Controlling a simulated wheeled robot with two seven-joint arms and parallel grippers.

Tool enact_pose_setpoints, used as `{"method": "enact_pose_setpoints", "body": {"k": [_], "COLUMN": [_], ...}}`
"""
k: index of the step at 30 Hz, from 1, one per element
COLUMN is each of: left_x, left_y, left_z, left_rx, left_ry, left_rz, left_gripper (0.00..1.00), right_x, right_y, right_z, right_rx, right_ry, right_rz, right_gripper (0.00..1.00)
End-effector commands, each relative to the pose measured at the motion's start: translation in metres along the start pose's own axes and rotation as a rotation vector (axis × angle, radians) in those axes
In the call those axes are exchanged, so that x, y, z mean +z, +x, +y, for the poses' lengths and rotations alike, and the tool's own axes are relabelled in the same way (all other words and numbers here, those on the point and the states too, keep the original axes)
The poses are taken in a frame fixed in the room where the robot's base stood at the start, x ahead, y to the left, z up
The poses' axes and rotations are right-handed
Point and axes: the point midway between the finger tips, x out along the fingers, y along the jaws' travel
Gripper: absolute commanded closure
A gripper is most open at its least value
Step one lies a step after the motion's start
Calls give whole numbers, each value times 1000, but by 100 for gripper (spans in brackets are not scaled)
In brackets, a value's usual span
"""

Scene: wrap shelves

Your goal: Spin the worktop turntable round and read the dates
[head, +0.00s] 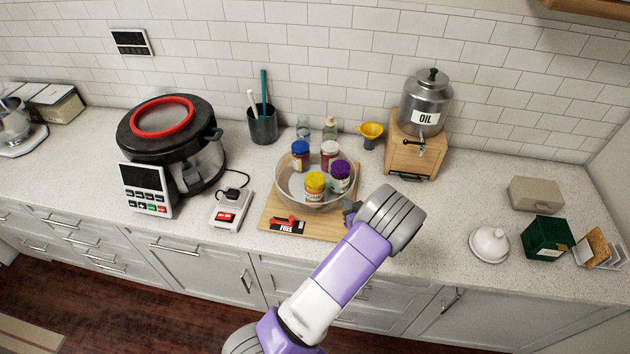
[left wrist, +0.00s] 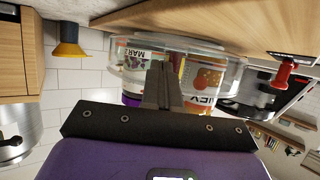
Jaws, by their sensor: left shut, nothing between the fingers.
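The turntable (head: 283,187) is a clear, round, rimmed tray on a wooden board (head: 262,222). Several jars stand in it: a blue-lidded jar (head: 300,150), a pale-lidded jar (head: 329,150), a purple-lidded jar (head: 341,171) and a yellow-lidded jar (head: 315,183). My left gripper (head: 352,210) is at the tray's right front edge, shut and empty. In the left wrist view its fingers (left wrist: 164,85) stand in front of the tray wall; I cannot tell whether they touch it. Labels there are partly hidden; no date is readable. My right gripper is out of view.
A red lever (head: 290,221) beside a label reading FREE is at the board's front.

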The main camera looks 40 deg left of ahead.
Motion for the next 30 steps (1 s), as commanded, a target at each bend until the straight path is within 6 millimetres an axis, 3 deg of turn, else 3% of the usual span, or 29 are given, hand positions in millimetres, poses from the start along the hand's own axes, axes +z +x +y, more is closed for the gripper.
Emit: {"method": "enact_pose_setpoints", "body": {"k": [15,30], "left_x": [0,-1], "left_y": [-1,0], "left_z": [-7,-29], "left_rx": [0,-2], "left_ry": [0,-1], "left_rz": [0,3], "left_gripper": [100,100], "right_x": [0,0], "right_y": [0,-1], "right_z": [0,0], "right_rx": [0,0], "right_ry": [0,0], "right_rz": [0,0], "right_gripper": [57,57]}}
